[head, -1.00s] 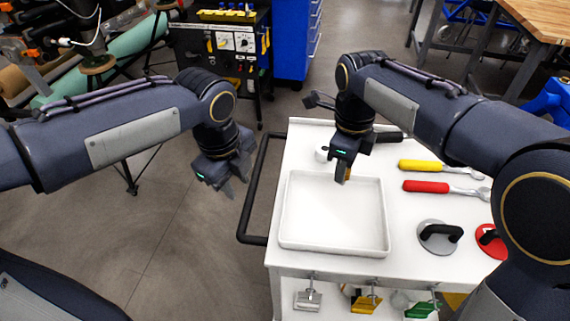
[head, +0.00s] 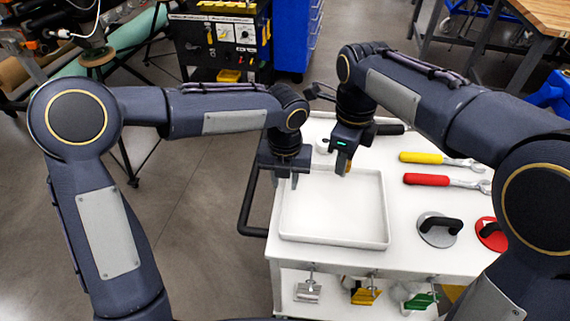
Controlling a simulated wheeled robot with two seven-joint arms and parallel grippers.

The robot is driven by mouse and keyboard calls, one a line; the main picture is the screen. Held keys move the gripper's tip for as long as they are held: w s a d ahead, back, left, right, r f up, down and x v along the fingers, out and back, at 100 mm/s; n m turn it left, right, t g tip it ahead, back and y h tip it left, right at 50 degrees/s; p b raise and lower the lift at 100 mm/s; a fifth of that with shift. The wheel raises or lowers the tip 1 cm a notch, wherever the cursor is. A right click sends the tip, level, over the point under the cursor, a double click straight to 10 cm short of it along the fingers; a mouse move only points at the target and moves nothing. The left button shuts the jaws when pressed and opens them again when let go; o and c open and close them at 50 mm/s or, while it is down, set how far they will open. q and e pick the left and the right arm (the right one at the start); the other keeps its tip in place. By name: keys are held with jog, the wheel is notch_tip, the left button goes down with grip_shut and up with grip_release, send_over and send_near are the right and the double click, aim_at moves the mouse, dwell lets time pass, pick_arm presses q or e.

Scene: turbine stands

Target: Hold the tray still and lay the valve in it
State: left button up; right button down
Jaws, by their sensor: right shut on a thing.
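The white tray (head: 335,243) lies on the top of a white cart. My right gripper (head: 345,165) is shut on a small brass-coloured piece, which I take to be the valve (head: 349,167). It is over the far part of the tray, and most of the valve is hidden by the gripper. My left gripper (head: 287,180) points down at the tray's far left corner, with its fingers apart. I cannot tell whether the fingers touch the tray wall.
Yellow (head: 419,158) and red (head: 426,180) handled wrenches lie right of the tray. Grey (head: 437,227) and red (head: 487,231) suction-cup lifters stand nearer the front right. A black rail (head: 252,232) runs along the cart's left side. Clamps hang below the front edge.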

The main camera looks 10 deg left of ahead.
pick_arm(q)
jog(key=shift+f, duration=2.35)
grip_shut()
